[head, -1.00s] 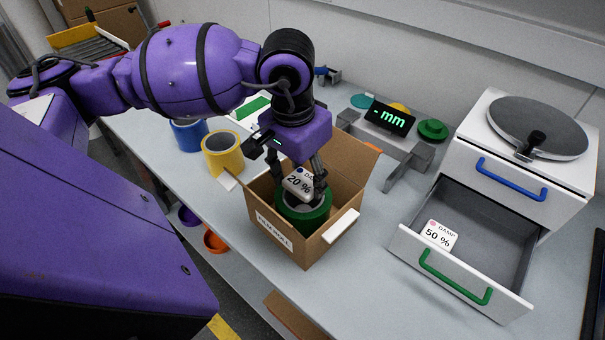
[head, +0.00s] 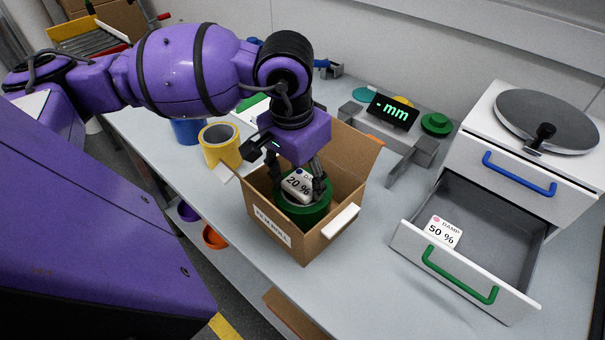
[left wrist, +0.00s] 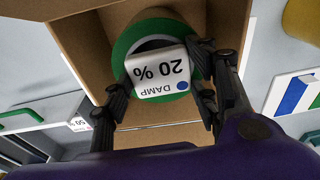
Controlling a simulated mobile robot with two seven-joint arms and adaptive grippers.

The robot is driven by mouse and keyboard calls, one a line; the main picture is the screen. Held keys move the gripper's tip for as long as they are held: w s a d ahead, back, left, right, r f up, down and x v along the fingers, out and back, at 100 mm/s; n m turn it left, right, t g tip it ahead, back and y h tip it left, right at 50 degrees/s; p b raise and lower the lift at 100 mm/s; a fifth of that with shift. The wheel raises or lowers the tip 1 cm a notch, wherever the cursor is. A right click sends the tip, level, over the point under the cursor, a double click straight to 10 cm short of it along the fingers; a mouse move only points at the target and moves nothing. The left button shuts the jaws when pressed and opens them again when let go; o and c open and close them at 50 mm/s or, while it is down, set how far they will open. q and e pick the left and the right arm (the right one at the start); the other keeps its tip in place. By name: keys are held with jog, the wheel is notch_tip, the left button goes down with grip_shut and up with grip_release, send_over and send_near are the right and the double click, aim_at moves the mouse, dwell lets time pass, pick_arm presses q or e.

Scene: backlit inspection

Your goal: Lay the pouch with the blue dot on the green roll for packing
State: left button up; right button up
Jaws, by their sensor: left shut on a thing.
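The pouch with the blue dot (head: 298,184), white and marked "DAMP 20 %", is between the fingers of my left gripper (head: 297,187). In the left wrist view the pouch (left wrist: 158,73) shows its blue dot, with my left gripper's fingers (left wrist: 162,95) shut on its two sides. The green roll (head: 303,214) lies inside an open cardboard box (head: 292,240). In the left wrist view the pouch is over the green roll (left wrist: 125,42) and covers part of its hole. I cannot tell whether the two touch. My right gripper is not in view.
An open drawer (head: 500,250) at the right holds another white pouch (head: 443,231) marked "50 %" with a pink dot. A yellow roll (head: 220,146) and a blue roll (head: 187,131) stand left of the box. A gauge with a "mm" display (head: 391,112) stands behind.

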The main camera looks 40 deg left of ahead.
pick_arm(q)
jog(key=o, duration=1.1)
jog(key=shift+c, duration=0.2)
notch_tip(320, 180, up, 12)
jog(key=s, duration=0.1)
jog(key=shift+s, duration=0.2)
